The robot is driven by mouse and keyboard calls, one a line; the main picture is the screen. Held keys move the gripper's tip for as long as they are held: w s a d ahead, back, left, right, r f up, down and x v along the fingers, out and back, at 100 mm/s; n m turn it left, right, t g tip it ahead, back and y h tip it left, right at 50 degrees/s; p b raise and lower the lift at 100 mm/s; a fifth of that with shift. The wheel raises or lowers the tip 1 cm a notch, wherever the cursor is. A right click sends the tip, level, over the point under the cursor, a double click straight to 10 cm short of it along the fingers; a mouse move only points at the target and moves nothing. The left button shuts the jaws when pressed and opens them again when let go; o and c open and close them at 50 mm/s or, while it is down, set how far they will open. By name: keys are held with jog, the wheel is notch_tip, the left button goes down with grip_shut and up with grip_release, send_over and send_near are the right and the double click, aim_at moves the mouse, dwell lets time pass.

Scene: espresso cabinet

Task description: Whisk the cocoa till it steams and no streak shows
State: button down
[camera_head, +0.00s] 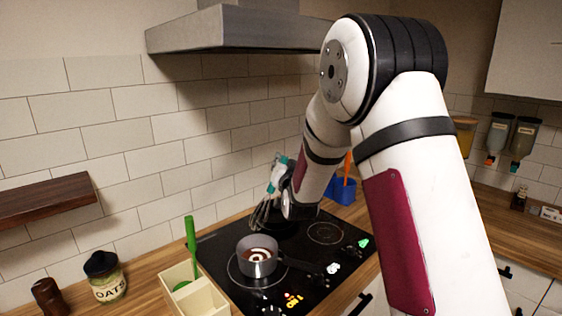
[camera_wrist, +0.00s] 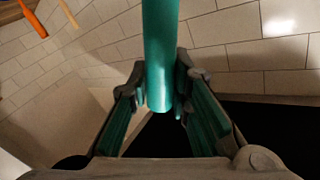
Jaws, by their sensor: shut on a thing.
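A small grey pot (camera_head: 258,270) stands on the front left ring of the black cooktop (camera_head: 213,244). Brown cocoa (camera_head: 249,254) in it shows pale, swirled streaks, and I see no steam. My gripper (camera_wrist: 158,88) is shut on the teal handle of the whisk (camera_wrist: 158,45). In the head view the whisk's wire loops (camera_head: 262,214) hang tilted above and behind the pot, seemingly outside it. My arm hides part of my gripper there. The wire end is out of the wrist view.
A cream divided box (camera_head: 205,301) with a green-handled utensil (camera_head: 191,235) stands left of the cooktop. An oats jar (camera_head: 108,283) is further left. A blue holder (camera_head: 343,192) with an orange utensil stands behind my arm. A range hood (camera_head: 240,30) hangs above.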

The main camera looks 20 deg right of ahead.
notch_tip(320, 180, down, 11)
jog(key=b, duration=0.3)
jog(key=shift+f, duration=0.2)
dwell(0.5)
dwell(0.9)
